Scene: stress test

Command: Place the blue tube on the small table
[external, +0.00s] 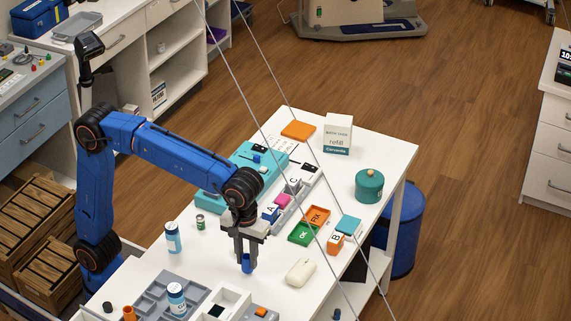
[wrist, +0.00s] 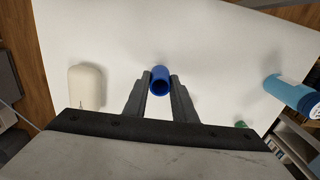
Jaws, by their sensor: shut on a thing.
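The blue tube (external: 246,264) is upright between the fingertips of my gripper (external: 243,256), low over the white table (external: 382,150). The wrist view shows the tube's open round end (wrist: 159,84) between the two grey fingers of my gripper (wrist: 160,82). My gripper is shut on the tube. I cannot tell whether the tube's bottom touches the table. The white tabletop (wrist: 200,40) around it shows bare in the wrist view.
A white mouse (external: 300,272) lies right of the tube. A blue-capped bottle (external: 173,238) and a small green can (external: 200,222) stand to the left. A grey tray (external: 150,300) and a white box frame (external: 228,301) lie in front.

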